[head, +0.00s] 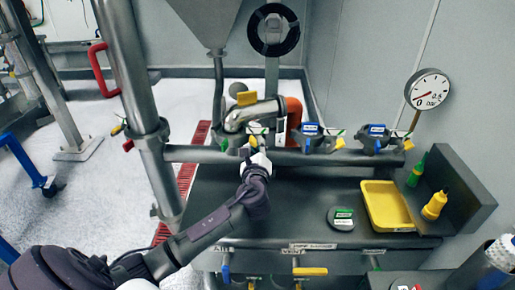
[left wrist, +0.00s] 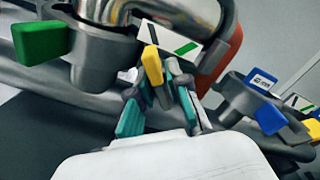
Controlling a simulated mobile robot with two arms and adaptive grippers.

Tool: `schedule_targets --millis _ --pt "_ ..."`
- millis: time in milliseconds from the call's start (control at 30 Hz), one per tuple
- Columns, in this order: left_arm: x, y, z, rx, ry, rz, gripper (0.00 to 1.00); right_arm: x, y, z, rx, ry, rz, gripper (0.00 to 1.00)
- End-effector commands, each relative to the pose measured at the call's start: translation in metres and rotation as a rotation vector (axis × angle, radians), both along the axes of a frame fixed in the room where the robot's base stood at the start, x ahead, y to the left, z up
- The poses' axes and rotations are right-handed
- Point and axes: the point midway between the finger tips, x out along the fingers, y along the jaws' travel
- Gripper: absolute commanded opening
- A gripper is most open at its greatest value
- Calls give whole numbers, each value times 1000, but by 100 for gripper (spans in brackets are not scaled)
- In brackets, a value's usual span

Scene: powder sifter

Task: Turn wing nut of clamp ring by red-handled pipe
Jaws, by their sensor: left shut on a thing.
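The metal elbow pipe (head: 250,113) stands on the horizontal pipe behind the bench, with a red-orange part (head: 293,113) at its right. In the left wrist view this red part (left wrist: 226,62) shows beside the clamp. My left gripper (head: 252,147) is at the elbow pipe's base. Its teal-padded fingers (left wrist: 160,108) are closed around the small yellow wing nut (left wrist: 152,65); the exact contact is partly hidden. A green wing nut (left wrist: 42,42) is to its left. My right gripper is not visible.
Clamps with blue tags (head: 311,129) sit further right on the pipe. The bench holds a yellow tray (head: 387,207), a round labelled disc (head: 341,218) and a yellow bottle (head: 434,206). A pressure gauge (head: 427,89) is at right. The bench's left part is clear.

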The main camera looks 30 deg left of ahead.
Motion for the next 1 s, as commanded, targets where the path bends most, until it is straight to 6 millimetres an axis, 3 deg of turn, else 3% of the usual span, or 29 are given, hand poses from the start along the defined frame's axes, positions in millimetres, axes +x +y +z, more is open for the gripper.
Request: schedule_targets --millis 667,700,767,1000 --pt "0 0 1 -53 -32 1 0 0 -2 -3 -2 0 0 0" --pt "0 0 1 -53 -32 1 21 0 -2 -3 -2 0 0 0" --pt "0 0 1 -53 -32 1 31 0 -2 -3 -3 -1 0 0" --pt "0 0 0 -52 -33 1 34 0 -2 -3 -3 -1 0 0"
